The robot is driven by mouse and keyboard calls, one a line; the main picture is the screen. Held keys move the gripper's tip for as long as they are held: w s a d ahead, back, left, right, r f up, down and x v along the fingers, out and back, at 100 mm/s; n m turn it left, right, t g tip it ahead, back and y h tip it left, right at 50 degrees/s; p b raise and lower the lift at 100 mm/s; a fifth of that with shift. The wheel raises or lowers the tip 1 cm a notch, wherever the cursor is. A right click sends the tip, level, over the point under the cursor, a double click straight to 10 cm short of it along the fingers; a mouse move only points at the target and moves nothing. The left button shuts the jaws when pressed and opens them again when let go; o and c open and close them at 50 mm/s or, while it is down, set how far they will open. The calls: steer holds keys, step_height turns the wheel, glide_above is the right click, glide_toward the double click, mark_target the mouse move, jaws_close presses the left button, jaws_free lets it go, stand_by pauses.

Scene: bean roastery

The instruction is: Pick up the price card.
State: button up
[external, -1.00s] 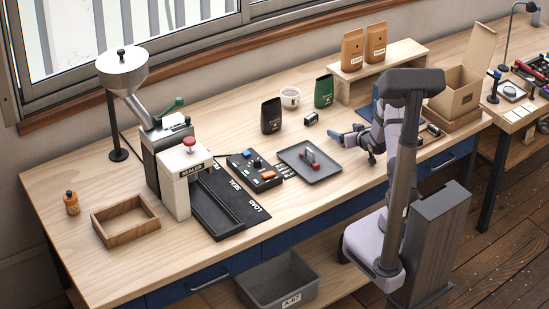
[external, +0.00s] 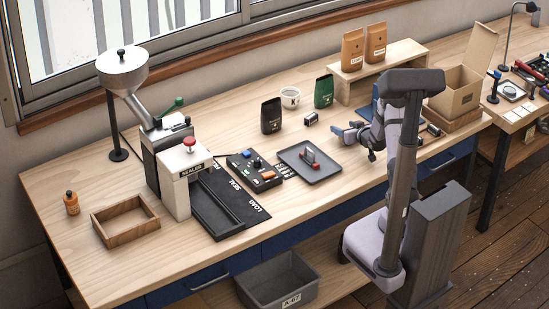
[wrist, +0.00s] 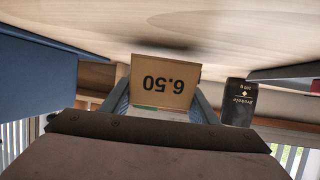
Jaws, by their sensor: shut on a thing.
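The price card is a tan card (wrist: 165,82) marked 6.50, upside down in the wrist view. It sits between the two blue fingers of my gripper (wrist: 163,100), which is shut on it. A dark shadow shows on the bench top beyond the card, and the card looks clear of the wood. In the external view my gripper (external: 343,133) is over the bench, right of the dark tray (external: 322,172); the card cannot be made out there.
A black pouch (external: 271,116), a green pouch (external: 323,91), a white cup (external: 290,98) and a small dark item (external: 311,118) stand near the gripper. A wooden riser (external: 345,88) with two brown bags is behind. The bench front right of the tray is clear.

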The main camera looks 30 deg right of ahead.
step_height(320, 180, up, 9)
steer(key=shift+f, duration=0.15)
stand_by(0.4)
